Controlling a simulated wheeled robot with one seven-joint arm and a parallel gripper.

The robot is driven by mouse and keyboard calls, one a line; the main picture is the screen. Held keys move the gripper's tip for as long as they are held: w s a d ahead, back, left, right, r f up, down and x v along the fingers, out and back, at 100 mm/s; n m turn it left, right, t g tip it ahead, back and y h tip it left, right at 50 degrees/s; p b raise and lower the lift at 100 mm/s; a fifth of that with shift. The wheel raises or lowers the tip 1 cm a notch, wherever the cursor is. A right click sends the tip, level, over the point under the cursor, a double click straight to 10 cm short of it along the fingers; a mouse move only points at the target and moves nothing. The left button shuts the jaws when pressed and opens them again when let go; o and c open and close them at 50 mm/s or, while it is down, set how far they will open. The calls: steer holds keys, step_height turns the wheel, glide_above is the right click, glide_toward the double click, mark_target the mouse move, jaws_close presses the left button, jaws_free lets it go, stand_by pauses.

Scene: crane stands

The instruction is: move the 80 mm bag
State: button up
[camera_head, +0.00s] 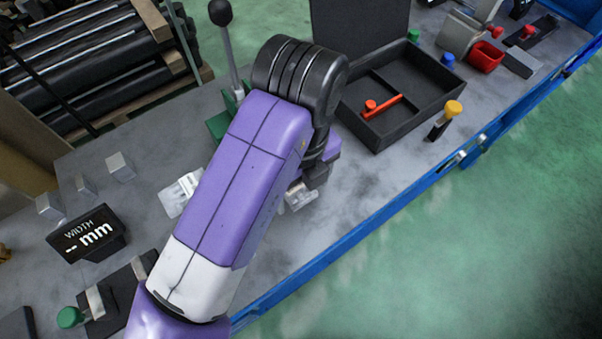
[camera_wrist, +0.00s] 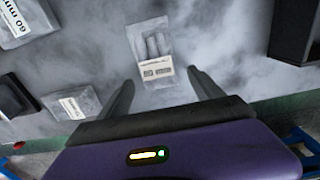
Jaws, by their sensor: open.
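In the wrist view a clear bag (camera_wrist: 152,48) with several long grey pieces and a printed label lies flat on the grey bench, just beyond and between my fingertips. Its label is too small to read. My gripper (camera_wrist: 160,82) is open and empty, fingers apart. A second bag (camera_wrist: 24,20) at the top left has large print that seems to read 60 mm. A third bag (camera_wrist: 76,104) lies left of my fingers, its label unreadable. In the head view my arm hides most of my gripper (camera_head: 301,194); a clear bag (camera_head: 181,193) lies left of the arm. I cannot tell which is the 80 mm bag.
A black open tray (camera_head: 408,125) with a red piece inside stands behind right. A yellow-topped post (camera_head: 446,118) and a red bin (camera_head: 486,57) stand at right. The bench front right of my arm is clear.

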steer(key=shift+f, duration=0.6)
jaws_close()
steer(key=shift+w, duration=0.15)
